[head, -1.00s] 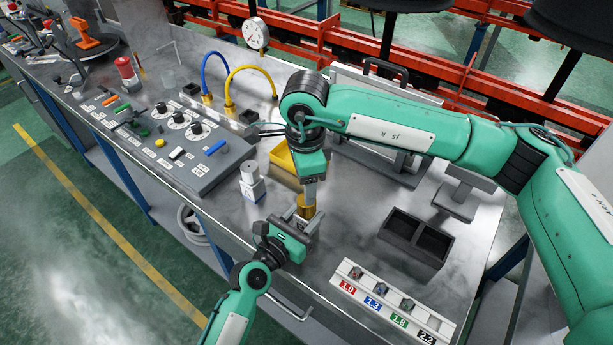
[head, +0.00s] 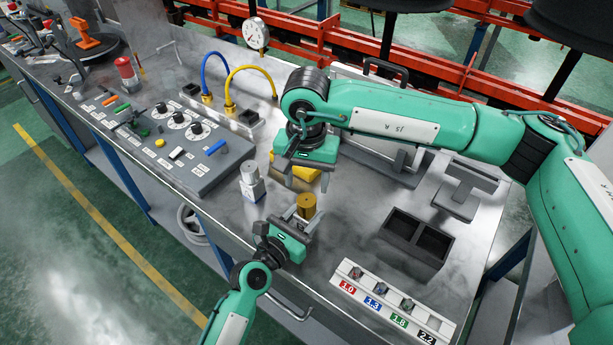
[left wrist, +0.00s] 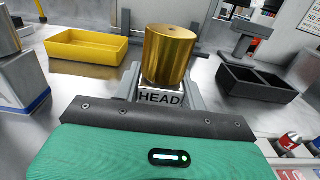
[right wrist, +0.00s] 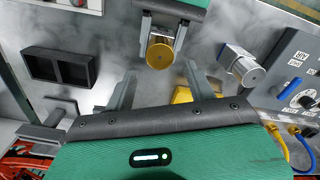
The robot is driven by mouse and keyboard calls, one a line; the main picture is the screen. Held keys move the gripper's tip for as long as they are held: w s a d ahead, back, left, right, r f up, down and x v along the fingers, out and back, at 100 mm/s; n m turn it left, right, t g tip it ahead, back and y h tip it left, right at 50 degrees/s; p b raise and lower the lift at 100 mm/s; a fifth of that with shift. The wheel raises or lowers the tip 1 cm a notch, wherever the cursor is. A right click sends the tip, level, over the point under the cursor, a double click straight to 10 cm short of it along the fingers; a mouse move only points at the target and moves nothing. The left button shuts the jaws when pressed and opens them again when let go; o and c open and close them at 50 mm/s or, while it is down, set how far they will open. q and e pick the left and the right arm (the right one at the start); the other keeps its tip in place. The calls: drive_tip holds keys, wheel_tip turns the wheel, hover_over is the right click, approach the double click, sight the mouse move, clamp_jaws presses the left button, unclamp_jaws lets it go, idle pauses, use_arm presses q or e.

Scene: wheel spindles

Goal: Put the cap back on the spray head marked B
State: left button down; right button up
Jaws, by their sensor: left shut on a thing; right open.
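A brass cap (head: 306,204) sits upright on a pale block, the spray head (left wrist: 160,98), whose front reads "HEAD". Any letter after that word is hidden. My left gripper (head: 299,217) is shut on this spray head, with one finger on each side below the cap. The cap also shows in the left wrist view (left wrist: 167,54) and the right wrist view (right wrist: 159,56). My right gripper (head: 299,183) is open and empty, above and behind the cap and apart from it. A second white block with a silver cylinder (head: 251,180) stands to the left.
A yellow tray (left wrist: 87,47) lies behind the grippers. A dark two-compartment box (head: 417,238) stands to the right. A white rack marked 1.0 to 2.2 (head: 392,304) is at the front right. A control panel (head: 187,150) is at the left.

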sight(307, 199)
drive_tip(key=shift+f, duration=4)
drive_tip(key=c, duration=1)
drive_tip(key=shift+o, duration=0.2)
drive_tip(key=m, duration=0.6)
drive_tip(key=shift+m, duration=0.4)
drive_tip(key=m, duration=1.7)
drive_tip(key=shift+m, duration=0.4)
drive_tip(key=o, duration=1.1)
